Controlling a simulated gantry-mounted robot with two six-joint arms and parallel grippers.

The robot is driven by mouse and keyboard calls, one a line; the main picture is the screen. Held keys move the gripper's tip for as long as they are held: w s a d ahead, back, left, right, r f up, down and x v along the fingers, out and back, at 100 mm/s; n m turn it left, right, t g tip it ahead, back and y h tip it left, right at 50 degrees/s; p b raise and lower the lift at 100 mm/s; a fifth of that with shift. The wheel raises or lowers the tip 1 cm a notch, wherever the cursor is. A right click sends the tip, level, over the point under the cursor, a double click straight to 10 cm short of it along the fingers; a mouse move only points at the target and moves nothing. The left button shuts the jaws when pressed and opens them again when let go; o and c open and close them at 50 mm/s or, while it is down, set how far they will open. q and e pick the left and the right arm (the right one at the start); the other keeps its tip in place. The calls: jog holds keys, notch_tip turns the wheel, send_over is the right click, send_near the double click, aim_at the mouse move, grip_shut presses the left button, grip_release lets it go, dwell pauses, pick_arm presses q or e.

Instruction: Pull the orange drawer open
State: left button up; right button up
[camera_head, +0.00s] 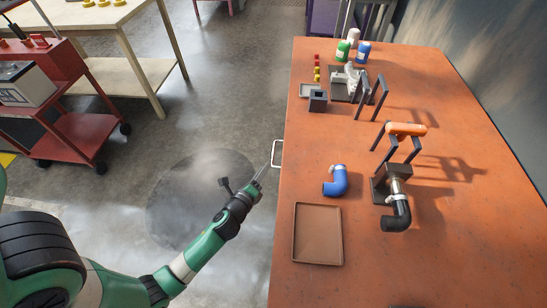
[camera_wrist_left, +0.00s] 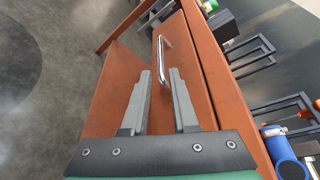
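The orange drawer (camera_wrist_left: 194,72) is the flat front under the orange table's edge in the left wrist view. Its metal bar handle (camera_wrist_left: 162,58) sticks out from the front, and in the head view the handle (camera_head: 277,153) shows at the table's left edge. My left gripper (camera_head: 262,174) is just left of and below the handle in the head view. In the left wrist view the left gripper (camera_wrist_left: 160,74) has its two fingers apart, with the near part of the handle showing between the tips. No grip on the handle shows. The drawer looks closed. My right gripper is not in view.
On the tabletop (camera_head: 400,270) are a brown tray (camera_head: 318,234), a blue elbow pipe (camera_head: 336,181), a black pipe on a stand (camera_head: 396,212) and an orange cylinder on a rack (camera_head: 405,129). Bottles stand at the far end.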

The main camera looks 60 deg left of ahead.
aim_at(273, 155)
pick_arm(q)
jog(key=b+x, duration=0.2)
jog(key=x, duration=0.5)
jog(key=shift+w+a+f, duration=0.1)
jog(key=shift+w+a, duration=0.05)
jog(key=shift+w, duration=0.1)
jog(key=shift+w+a, duration=0.4)
jog(key=shift+w, duration=0.1)
jog(key=shift+c, duration=0.3)
grip_shut()
